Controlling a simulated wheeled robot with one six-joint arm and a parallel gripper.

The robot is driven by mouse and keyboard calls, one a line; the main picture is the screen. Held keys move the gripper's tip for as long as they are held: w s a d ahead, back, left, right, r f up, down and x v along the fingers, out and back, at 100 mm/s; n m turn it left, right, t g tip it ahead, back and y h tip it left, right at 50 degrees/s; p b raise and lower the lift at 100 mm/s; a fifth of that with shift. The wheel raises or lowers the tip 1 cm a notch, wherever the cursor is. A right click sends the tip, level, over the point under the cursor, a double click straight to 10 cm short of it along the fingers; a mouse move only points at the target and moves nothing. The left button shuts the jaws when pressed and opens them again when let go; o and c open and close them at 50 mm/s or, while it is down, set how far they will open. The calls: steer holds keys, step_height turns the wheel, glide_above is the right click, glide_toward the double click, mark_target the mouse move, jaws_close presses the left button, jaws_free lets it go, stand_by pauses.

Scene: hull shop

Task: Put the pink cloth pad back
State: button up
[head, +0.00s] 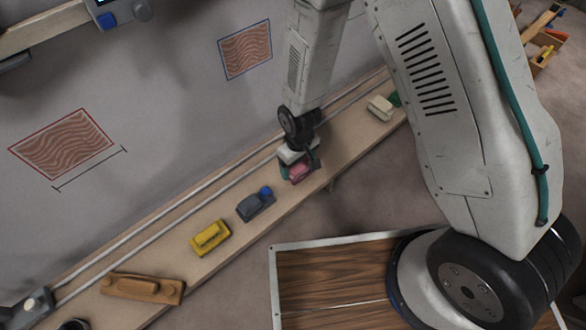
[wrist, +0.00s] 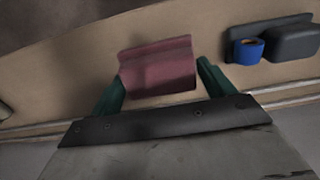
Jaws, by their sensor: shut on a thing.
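The pink cloth pad (head: 299,172) is at the wooden shelf, under my gripper (head: 298,165). In the wrist view the pink pad (wrist: 158,68) sits between the two green fingers of my gripper (wrist: 160,88), which are shut on it. The shelf surface shows right behind the pad; whether the pad touches it I cannot tell.
On the shelf (head: 275,215) stand a dark grey block with a blue roll (head: 254,205), a yellow block (head: 210,237), a brown wooden block (head: 143,288) and a cream block (head: 381,107). Two rails run along its wall side. A framed wooden panel (head: 330,275) lies below.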

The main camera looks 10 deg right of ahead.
mark_target(294, 169)
steer(key=shift+a, duration=0.35)
steer(key=f, duration=0.3)
steer(key=shift+w+a+f, duration=0.15)
steer(key=shift+a+f, duration=0.2)
steer(key=o, duration=0.9)
steer(key=shift+c, duration=0.2)
